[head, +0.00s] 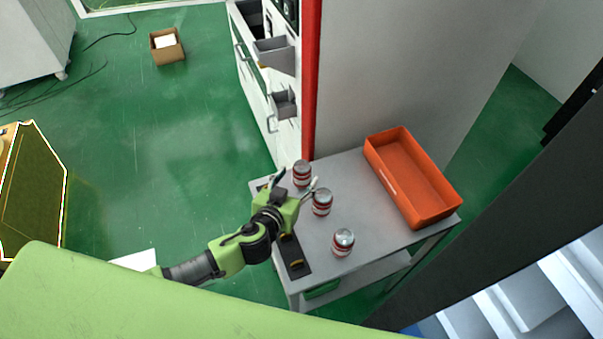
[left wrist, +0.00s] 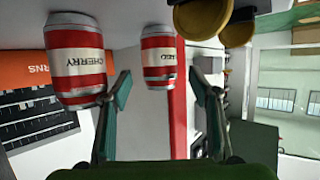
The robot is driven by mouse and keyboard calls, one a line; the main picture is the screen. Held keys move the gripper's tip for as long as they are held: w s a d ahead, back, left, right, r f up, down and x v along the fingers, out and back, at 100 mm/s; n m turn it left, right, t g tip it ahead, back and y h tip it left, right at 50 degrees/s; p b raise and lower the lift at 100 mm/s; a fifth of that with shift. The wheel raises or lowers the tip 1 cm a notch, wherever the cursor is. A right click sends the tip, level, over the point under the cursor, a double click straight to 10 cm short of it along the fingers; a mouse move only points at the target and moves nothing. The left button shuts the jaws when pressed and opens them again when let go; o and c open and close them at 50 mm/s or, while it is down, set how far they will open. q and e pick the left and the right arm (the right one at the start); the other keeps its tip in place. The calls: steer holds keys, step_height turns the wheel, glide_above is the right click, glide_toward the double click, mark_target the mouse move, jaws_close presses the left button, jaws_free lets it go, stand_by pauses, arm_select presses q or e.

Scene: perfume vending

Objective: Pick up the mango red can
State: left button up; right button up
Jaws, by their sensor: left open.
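Three red-and-white cans with silver tops stand on the grey table (head: 370,225) in the head view. The far can (head: 302,173) also shows in the left wrist view (left wrist: 158,62), its label partly readable as "RED"; I cannot read "mango". The middle can (head: 321,203) appears to be the one labelled "CHERRY" in the left wrist view (left wrist: 76,62). The near can (head: 343,242) stands apart; its label is unreadable. My left gripper (head: 297,181) is open and empty. Its fingers (left wrist: 160,92) are spread either side of the far can's direction, with that can ahead. My right gripper is not in view.
An orange bin (head: 405,180) stands at the table's right. A dark tray (head: 294,258) lies at the front left edge. A red-edged wall (head: 312,80) rises behind the far can. Rounded yellow-and-black objects (left wrist: 203,18) sit beside the cans in the left wrist view.

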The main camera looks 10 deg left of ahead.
mark_target(299, 176)
arm_select(q)
steer(key=x, duration=0.4)
steer(key=shift+w+d, duration=0.1)
steer(key=shift+w, duration=0.1)
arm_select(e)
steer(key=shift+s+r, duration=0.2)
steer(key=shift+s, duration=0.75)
arm_select(q)
steer(key=shift+f, duration=0.1)
steer(key=c, duration=1.3)
steer(key=shift+c, duration=0.2)
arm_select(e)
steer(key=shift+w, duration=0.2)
